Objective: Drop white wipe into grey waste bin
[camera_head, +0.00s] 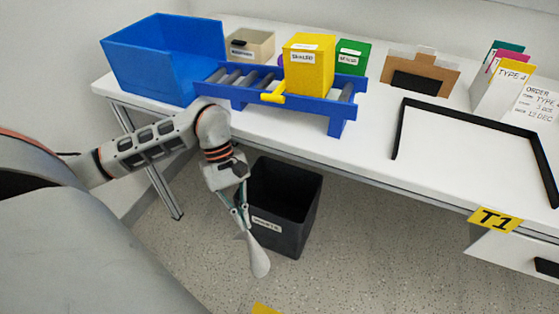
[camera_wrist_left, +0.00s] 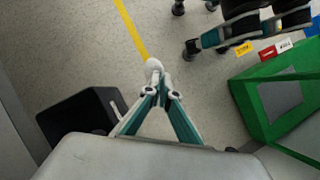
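The white wipe (camera_head: 258,256) hangs from the fingertips of my left gripper (camera_head: 243,218) in the head view. In the left wrist view the left gripper (camera_wrist_left: 160,92) has its fingers closed together, with a small white piece of the wipe (camera_wrist_left: 154,65) at the tips. The grey waste bin (camera_head: 278,222) is a dark, open-topped box on the floor under the table. The gripper and wipe appear in front of its left side in the head view. The bin (camera_wrist_left: 78,112) lies left of the fingers in the left wrist view. My right gripper is not in view.
The white table (camera_head: 440,140) stands above and behind the bin. On it are a blue crate (camera_head: 165,60), a blue roller rack (camera_head: 300,103), a yellow box (camera_head: 308,65) and a black frame (camera_head: 480,112). A green box (camera_wrist_left: 270,100) stands right in the left wrist view.

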